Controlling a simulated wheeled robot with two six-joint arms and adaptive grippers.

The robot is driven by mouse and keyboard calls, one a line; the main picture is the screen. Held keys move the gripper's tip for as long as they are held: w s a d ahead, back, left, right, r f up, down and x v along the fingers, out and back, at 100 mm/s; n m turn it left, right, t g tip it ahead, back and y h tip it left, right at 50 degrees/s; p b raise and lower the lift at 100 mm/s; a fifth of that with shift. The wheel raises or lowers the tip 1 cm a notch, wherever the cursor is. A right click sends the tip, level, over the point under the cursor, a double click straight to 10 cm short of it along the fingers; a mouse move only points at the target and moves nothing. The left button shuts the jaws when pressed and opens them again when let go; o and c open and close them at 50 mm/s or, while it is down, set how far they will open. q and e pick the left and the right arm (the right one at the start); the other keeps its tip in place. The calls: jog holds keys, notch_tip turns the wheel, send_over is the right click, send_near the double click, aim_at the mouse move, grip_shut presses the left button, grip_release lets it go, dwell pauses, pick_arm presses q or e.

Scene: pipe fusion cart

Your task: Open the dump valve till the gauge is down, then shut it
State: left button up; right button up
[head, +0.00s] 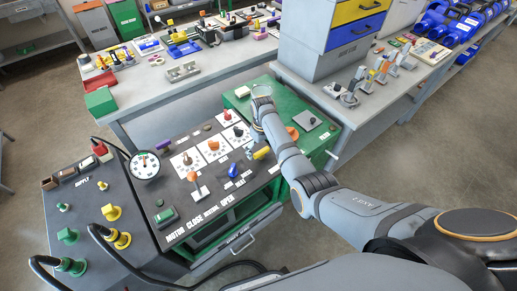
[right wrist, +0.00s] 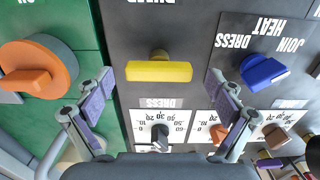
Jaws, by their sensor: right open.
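The yellow valve handle (right wrist: 159,71) is a bar lying crosswise in the right wrist view, under a partly cut-off label; I take it for the dump valve. In the head view it is the small yellow piece (head: 261,153) on the dark panel. My right gripper (right wrist: 162,84) is open, its fingers spread to either side of the handle and apart from it. In the head view the right gripper (head: 258,134) is partly hidden by its own wrist. The round white gauge (head: 145,165) stands at the panel's left; its reading is too small to tell. My left gripper is not in view.
A blue knob (right wrist: 263,72) sits right of the handle and an orange knob (right wrist: 38,67) on the green cabinet sits left. Dials with small knobs (right wrist: 160,132) lie below the handle. A motor switch (head: 166,216) and hoses (head: 108,235) are at the panel's left.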

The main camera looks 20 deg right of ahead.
jog(key=shift+c, duration=0.7)
jog(key=c, duration=1)
